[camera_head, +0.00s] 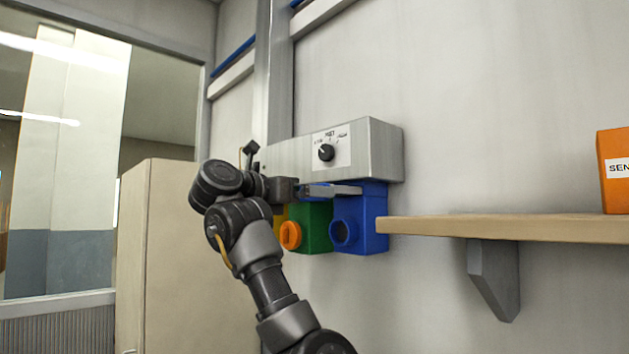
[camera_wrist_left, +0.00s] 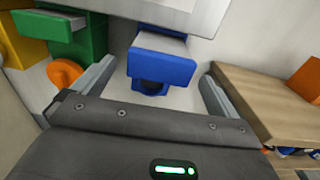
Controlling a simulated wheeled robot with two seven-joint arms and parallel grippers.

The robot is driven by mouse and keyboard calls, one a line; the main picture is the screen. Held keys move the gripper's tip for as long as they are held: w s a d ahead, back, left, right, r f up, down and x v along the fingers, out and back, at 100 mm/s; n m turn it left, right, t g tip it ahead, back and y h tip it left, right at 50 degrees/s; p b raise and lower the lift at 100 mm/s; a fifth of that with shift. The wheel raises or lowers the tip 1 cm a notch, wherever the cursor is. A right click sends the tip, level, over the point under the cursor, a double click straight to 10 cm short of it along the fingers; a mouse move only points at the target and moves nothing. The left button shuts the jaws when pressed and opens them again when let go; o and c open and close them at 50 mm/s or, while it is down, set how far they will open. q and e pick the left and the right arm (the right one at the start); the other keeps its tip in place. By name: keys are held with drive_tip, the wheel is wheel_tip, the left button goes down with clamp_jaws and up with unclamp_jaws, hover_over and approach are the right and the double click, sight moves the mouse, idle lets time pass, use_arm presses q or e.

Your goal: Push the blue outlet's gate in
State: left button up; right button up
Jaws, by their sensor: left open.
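The blue outlet (camera_head: 372,225) hangs under a metal box on the wall, with a round opening in its front. In the left wrist view, a blue block with a grey top, which looks like its gate (camera_wrist_left: 160,62), juts out from under the box. A dark round part shows below it. My left gripper (camera_head: 333,190) is at the upper front of the outlet and hides part of it. In the wrist view its two fingers are wide apart, one on each side of the blue gate, with nothing held. I cannot tell whether they touch it. My right gripper is not in view.
The metal box (camera_head: 383,150) carries a dial (camera_head: 326,152). A green outlet (camera_head: 318,222) with an orange ring (camera_head: 290,235) and a yellow one (camera_wrist_left: 20,45) stand left of the blue outlet. A wooden shelf (camera_head: 500,227) with an orange box (camera_head: 614,170) is close on the right.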

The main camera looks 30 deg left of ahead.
use_arm(q)
drive_tip(key=p+x, duration=0.1)
drive_tip(key=x, duration=0.2)
drive_tip(key=shift+w+d, duration=0.1)
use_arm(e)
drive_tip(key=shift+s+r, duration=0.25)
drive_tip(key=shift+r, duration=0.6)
